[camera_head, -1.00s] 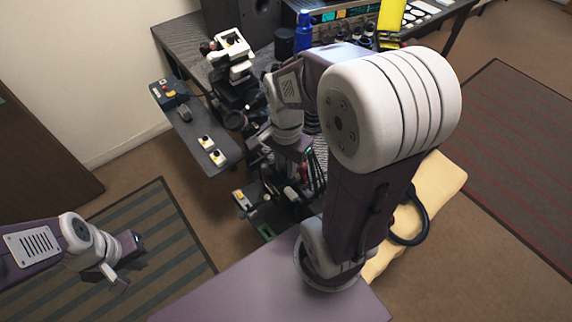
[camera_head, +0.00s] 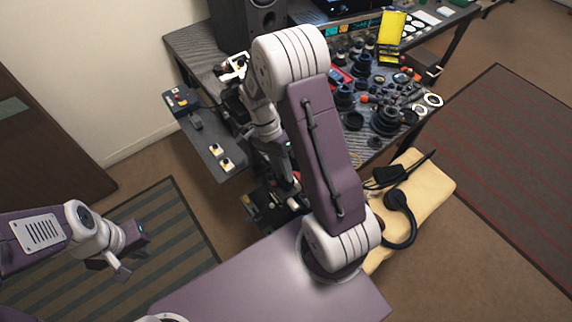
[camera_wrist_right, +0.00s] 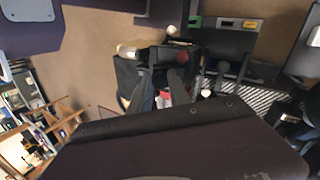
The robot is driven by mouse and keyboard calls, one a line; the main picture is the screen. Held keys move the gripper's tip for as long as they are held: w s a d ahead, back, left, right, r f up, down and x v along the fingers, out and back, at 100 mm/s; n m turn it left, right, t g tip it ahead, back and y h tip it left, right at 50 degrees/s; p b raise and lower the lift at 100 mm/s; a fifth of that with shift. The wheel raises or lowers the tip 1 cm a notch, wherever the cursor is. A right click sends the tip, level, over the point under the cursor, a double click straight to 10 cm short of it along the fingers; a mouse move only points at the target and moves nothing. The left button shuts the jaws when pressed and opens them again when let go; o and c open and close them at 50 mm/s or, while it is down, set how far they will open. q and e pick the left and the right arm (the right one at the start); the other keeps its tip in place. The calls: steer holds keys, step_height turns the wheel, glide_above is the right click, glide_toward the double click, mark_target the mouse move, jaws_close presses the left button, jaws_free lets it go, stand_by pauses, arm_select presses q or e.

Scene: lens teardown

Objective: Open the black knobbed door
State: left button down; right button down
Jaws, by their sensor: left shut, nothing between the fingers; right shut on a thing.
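My right gripper (camera_wrist_right: 163,88) reaches onto a black box-like unit (camera_wrist_right: 127,76) in the right wrist view. Its fingers are shut on a small part there, seemingly the knob of the black door. That part is mostly hidden between the fingers, and I cannot tell how far the door stands open. In the head view this unit is a dark cluster (camera_head: 268,206) low beside the bench, partly hidden by my right arm. My left gripper (camera_head: 122,272) is shut and empty over the striped rug at the left, well away from it.
The bench (camera_head: 190,47) holds several lenses, rings and a yellow object (camera_head: 391,28) at the back right. A side shelf (camera_head: 207,140) with small switches juts out left of my right arm.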

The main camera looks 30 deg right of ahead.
steer(key=shift+w+r+g+p, duration=0.1)
steer(key=shift+w+g+p, duration=0.45)
steer(key=shift+g+p, duration=0.5)
steer(key=c, duration=1.2)
jaws_free()
steer(key=shift+c, duration=0.2)
steer(key=v, duration=0.9)
steer(key=shift+a, duration=0.1)
